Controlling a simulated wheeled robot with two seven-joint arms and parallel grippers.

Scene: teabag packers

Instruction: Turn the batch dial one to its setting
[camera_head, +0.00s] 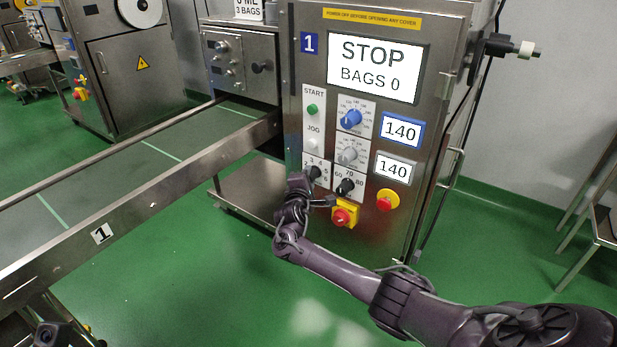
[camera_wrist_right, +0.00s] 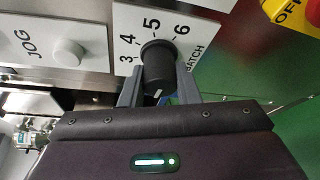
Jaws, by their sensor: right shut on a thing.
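The batch dial one is a black knob (camera_wrist_right: 158,65) on a white plate marked BATCH with numbers around it; 3, 4, 5 and 6 are readable in the right wrist view. A short white mark shows on the knob's near end; I cannot tell which number it points to. My right gripper (camera_wrist_right: 160,82) is shut on the knob, one grey finger on each side. In the head view the right gripper (camera_head: 303,182) is at the dial's plate (camera_head: 323,165) and partly covers it. A dark part at the bottom left edge may be my left gripper (camera_head: 50,336); its jaws are not clear.
Cabinet 1 shows STOP, BAGS 0 on its screen (camera_head: 374,68). Beside the dial are the JOG button (camera_wrist_right: 68,52), a black 60-70-80 dial (camera_head: 345,187), a red-yellow switch (camera_head: 344,214) and a red button (camera_head: 387,200). The conveyor (camera_head: 150,195) runs on the left.

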